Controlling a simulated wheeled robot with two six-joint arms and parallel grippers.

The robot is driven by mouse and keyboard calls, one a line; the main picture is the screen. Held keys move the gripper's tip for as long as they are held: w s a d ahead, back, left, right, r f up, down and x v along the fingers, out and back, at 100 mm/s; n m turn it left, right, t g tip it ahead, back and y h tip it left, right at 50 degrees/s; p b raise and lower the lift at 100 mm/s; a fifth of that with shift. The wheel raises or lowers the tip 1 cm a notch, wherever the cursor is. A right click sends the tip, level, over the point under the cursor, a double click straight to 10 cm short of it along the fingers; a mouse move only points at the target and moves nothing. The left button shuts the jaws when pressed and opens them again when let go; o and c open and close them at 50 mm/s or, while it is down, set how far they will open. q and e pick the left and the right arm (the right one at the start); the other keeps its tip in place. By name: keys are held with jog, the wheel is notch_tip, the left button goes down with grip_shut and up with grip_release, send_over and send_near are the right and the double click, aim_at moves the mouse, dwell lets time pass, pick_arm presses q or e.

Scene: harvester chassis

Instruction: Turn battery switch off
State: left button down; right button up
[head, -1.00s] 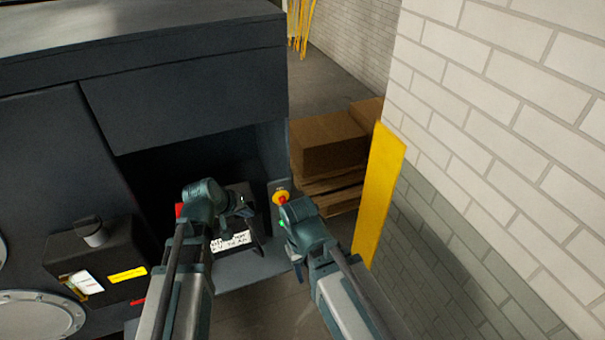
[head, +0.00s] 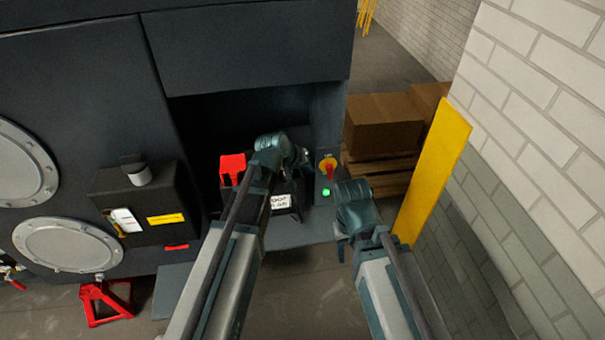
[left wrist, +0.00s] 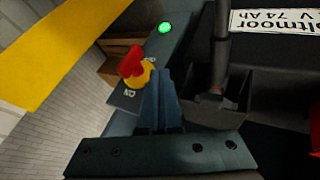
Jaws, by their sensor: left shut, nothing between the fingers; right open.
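The battery switch, a red handle on a round yellow base (head: 328,168), is on a grey panel at the right of the dark bay. My left gripper (head: 300,158) is shut and empty just left of the switch. Its fingers (left wrist: 164,100) appear close beside the yellow base; contact is unclear. My right gripper (head: 342,247) is open, below the panel.
A battery with a white label (head: 281,201) and a red terminal cover (head: 232,166) sits in the bay. A black box (head: 144,195) is left. A yellow post (head: 433,168), brick wall (head: 545,120) and cartons (head: 383,122) on a pallet stand right.

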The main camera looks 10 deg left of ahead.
aim_at(328, 172)
pick_arm(q)
jog(key=shift+w+d+f, duration=0.1)
jog(key=shift+w+d, duration=0.15)
jog(key=shift+d, duration=0.4)
jog(key=shift+w+d+f, duration=0.1)
jog(key=shift+w+d, duration=0.2)
jog(key=shift+d, duration=0.4)
jog(key=shift+w+d+f, duration=0.1)
jog(key=shift+w+d, duration=0.15)
jog(key=shift+d, duration=0.4)
pick_arm(e)
jog(key=shift+f, duration=0.25)
pick_arm(q)
jog(key=shift+a+r+p, duration=0.1)
jog(key=shift+p, duration=0.2)
pick_arm(e)
jog(key=shift+r, duration=0.1)
